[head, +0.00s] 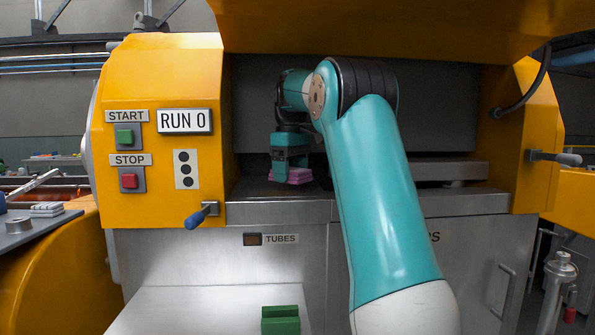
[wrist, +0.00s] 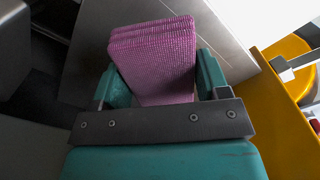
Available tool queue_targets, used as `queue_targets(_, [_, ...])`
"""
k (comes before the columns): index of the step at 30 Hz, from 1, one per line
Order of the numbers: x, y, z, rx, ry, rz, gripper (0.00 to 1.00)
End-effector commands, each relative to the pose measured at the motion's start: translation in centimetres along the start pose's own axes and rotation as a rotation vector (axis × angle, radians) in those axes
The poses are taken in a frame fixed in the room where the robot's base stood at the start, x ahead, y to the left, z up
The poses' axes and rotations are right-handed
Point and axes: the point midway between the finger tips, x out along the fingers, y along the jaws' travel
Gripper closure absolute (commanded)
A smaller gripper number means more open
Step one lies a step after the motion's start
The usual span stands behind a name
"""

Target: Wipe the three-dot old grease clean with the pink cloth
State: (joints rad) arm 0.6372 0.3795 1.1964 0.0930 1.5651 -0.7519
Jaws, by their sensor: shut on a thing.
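My gripper (head: 290,162) is inside the machine's open bay, pointing down and shut on the folded pink cloth (head: 291,177). In the wrist view the cloth (wrist: 152,58) sits between the two teal fingers, its folded layers showing at the far end. The cloth is low over the steel deck (head: 262,187); I cannot tell whether it touches. A white plate with three black dots (head: 186,169) is on the yellow panel left of the bay. No grease can be made out in either view; my arm hides part of the bay.
A yellow hood (head: 400,28) overhangs the bay. A blue-handled lever (head: 200,215) sticks out at the panel's lower right. START (head: 125,137) and STOP (head: 130,180) buttons are on the panel. A green block (head: 281,321) stands on the pale surface in front.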

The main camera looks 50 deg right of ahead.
Motion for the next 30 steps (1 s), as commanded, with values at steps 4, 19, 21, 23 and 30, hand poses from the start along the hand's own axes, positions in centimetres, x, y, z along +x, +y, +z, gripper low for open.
queue_targets(4, [-0.2, -1.0, -1.1, -0.003, 0.000, 0.000, 0.54])
queue_targets(19, [-0.4, -2.9, -3.4, -0.003, 0.000, 0.000, 0.54])
queue_targets(21, [-0.4, -3.3, -3.9, -0.002, 0.000, 0.000, 0.54])
queue_targets(23, [-0.4, -3.6, -4.2, -0.002, 0.000, 0.000, 0.54])
queue_targets(30, [-0.4, -4.1, -4.8, -0.001, 0.000, 0.000, 0.54])
